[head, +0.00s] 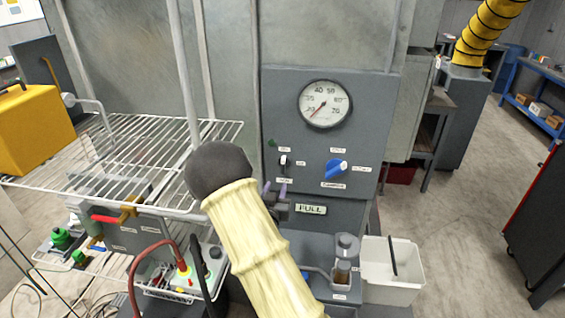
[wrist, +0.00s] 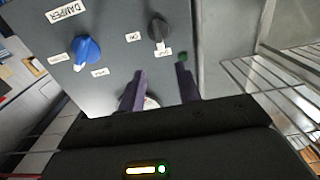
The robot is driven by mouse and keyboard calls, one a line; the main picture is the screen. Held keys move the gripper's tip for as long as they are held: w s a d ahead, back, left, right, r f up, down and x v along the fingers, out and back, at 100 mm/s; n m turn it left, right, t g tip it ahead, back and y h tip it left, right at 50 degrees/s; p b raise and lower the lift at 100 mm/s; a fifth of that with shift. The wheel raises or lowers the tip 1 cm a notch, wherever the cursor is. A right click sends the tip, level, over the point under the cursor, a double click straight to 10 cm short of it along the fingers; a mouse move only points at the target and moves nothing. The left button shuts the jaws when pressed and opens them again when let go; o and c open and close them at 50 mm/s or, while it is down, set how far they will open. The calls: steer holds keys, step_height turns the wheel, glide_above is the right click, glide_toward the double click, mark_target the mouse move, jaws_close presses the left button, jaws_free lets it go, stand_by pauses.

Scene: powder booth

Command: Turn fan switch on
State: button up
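The fan switch is a small dark lever switch (head: 283,161) on the grey control panel (head: 376,122), below and left of the gauge. In the wrist view, which is upside down, the dark switch (wrist: 158,31) has small white labels around it. A dark green lamp (head: 272,142) sits up and left of it in the head view; it also shows in the wrist view (wrist: 183,57). My gripper (head: 275,187) is just below the switch in the head view. Its two purple fingers (wrist: 160,75) are apart with nothing held between them. Contact with the switch is not visible.
A blue damper knob (head: 337,168) is right of the switch. A round gauge (head: 325,104) is above. A wire rack (head: 150,150) stands close on the left. A FULL label (head: 311,209), a small jar (head: 345,258) and a white bin (head: 393,268) are below.

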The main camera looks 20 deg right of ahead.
mark_target(283, 164)
steer(key=p+x, duration=0.5)
steer(key=x, duration=0.7)
steer(key=shift+s+r, duration=0.1)
steer(key=shift+x, duration=0.8)
jaws_close()
